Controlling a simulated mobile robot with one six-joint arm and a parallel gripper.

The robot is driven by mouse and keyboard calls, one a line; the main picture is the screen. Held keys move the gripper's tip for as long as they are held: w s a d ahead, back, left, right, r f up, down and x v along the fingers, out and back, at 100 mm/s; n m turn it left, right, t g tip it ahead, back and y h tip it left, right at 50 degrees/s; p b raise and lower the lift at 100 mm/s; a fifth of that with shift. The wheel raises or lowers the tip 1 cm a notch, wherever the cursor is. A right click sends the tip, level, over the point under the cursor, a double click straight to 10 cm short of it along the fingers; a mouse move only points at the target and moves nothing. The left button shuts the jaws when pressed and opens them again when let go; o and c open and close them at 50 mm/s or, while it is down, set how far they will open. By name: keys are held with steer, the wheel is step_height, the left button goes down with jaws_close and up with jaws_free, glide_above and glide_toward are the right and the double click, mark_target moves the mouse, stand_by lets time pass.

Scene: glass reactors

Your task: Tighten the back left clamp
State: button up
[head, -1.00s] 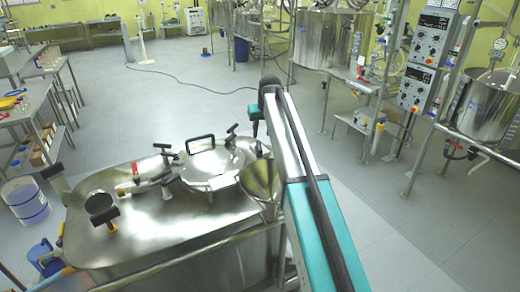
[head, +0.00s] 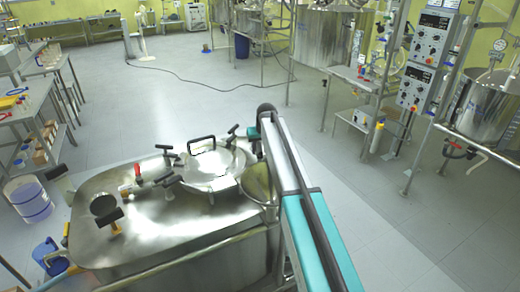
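The steel vessel (head: 150,235) stands at the lower left with a round lid (head: 212,172) on its top. The back left clamp (head: 164,149) has a black T-shaped handle and sits at the lid's back left edge. Another black-handled clamp (head: 232,130) is at the back right, and one (head: 167,181) is at the front left. How tight they are cannot be seen. My arm reaches up from the bottom, right of the lid. My gripper is hidden behind the arm, so its fingers do not show.
A black-framed handle (head: 201,144) rises from the lid's back. A red-topped fitting (head: 138,171) and a black-and-yellow handle (head: 107,220) stand on the vessel top. A shiny bowl (head: 258,184) is at its right edge. Floor (head: 210,90) behind the vessel is clear except for a cable.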

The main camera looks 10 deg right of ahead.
steer(key=shift+w+f, duration=0.2)
steer(key=shift+f, duration=0.35)
jaws_close()
steer(key=shift+a, duration=0.15)
